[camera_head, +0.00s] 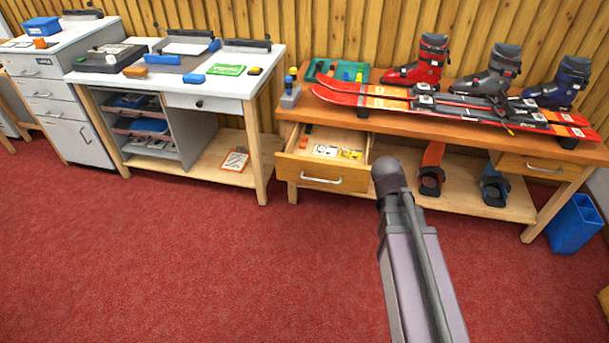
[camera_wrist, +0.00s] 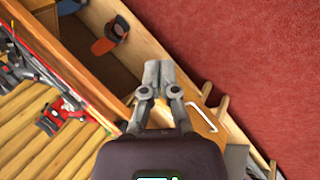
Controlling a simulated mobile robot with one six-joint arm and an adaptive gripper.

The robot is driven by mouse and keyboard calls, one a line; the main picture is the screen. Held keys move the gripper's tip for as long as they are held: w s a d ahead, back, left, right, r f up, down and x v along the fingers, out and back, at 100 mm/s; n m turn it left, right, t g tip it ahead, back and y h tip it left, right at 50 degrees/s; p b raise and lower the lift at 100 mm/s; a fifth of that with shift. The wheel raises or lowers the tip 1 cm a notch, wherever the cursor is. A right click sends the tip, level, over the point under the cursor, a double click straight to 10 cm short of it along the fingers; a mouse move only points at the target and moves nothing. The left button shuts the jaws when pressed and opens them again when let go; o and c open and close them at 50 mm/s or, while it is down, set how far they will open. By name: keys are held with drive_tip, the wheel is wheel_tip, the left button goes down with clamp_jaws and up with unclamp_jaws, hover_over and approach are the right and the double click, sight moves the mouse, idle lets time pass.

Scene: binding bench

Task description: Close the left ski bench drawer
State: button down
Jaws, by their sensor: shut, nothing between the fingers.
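The left ski bench drawer (camera_head: 322,176) is pulled out in the head view, with its front well ahead of the bench edge. Its pale handle (camera_head: 322,181) faces the room, and yellow and white cards lie inside. The wooden ski bench (camera_head: 290,112) stands against the wall. In the wrist view my gripper (camera_wrist: 158,72) has its two grey fingers together and empty. The drawer front, with its pale handle (camera_wrist: 202,116), shows just right of and below the fingers. I cannot tell whether they touch it. My arm hides the gripper in the head view.
Red skis (camera_head: 400,98) and several boots lie on the bench top. An orange item (camera_head: 432,168) and a blue item (camera_head: 494,186) stand on its lower shelf. The right drawer (camera_head: 545,168) looks shut. A blue bin (camera_head: 573,224) stands at right. The red carpet in front is clear.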

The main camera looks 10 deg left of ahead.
sight(306, 161)
drive_tip(key=w+a+f+n+t+h+b, duration=0.2)
drive_tip(key=w+a+f+n+t+b, duration=0.65)
drive_tip(key=a+n+b, duration=0.6)
drive_tip(key=w+a+f+n+t+y+b, duration=0.1)
drive_tip(key=a+f+n+t+y+b, duration=0.1)
drive_tip(key=a+n+b, duration=0.4)
drive_tip(key=w+a+f+n+t+y+b, duration=0.2)
drive_tip(key=a+n+b, duration=0.5)
drive_tip(key=a, duration=0.6)
wheel_tip(306, 161, down, 3)
drive_tip(key=t+y+b, duration=0.1)
drive_tip(key=y+b, duration=0.1)
drive_tip(key=shift+w+b, duration=0.25)
drive_tip(key=shift+b, duration=0.1)
drive_tip(key=w, duration=1.4)
drive_tip(key=shift+d, duration=0.2)
